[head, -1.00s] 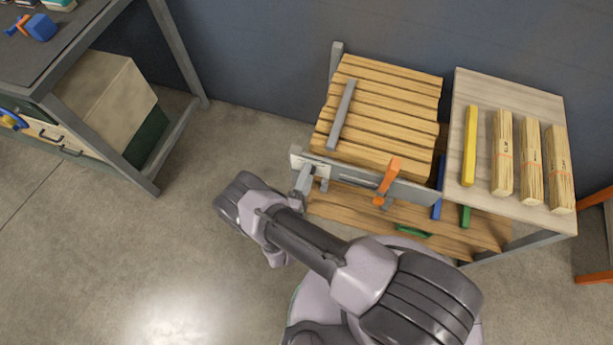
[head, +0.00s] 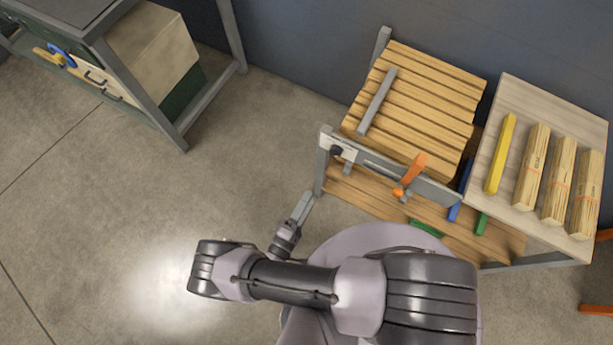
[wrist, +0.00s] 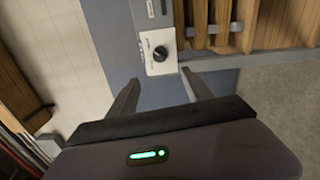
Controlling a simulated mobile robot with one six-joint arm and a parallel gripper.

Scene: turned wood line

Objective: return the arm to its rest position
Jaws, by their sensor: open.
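My gripper (head: 301,208) is at the lower middle of the head view, in front of and below the left front corner of the slatted wooden bench. My arm (head: 290,282) is folded low across the picture. In the wrist view my gripper (wrist: 165,92) shows two fingers spread apart with nothing between them. Beyond the fingers is a pale panel with a black knob (wrist: 160,53), apart from them. The knob also shows on the bench's front rail in the head view (head: 336,150).
The slatted bench (head: 425,95) carries a grey bar (head: 377,101) and an orange handle (head: 411,174) on its front rail. A side table (head: 508,92) holds a yellow bar (head: 500,153) and several wood bundles. A grey-framed workbench (head: 179,140) stands left. Floor between is clear.

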